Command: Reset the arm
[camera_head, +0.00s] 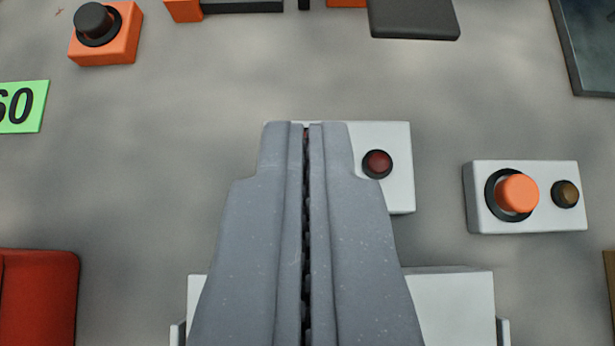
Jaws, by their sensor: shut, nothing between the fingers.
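My gripper (306,126) reaches up from the bottom middle of the head camera view. Its two grey fingers are shut together with only a thin dark seam between them. Nothing shows between the fingertips. The fingertips overlap a white box (400,190) with a dark red round button or lamp (377,163) on its right part. The left part of that box is hidden behind the fingers. I cannot tell whether the fingertips touch it.
A white box with an orange button (518,193) and brown lamp is at right. An orange box with a black knob (95,22) is upper left. A green label (22,107), red object (38,300) and white case (455,300) surround the gripper. Grey surface between is clear.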

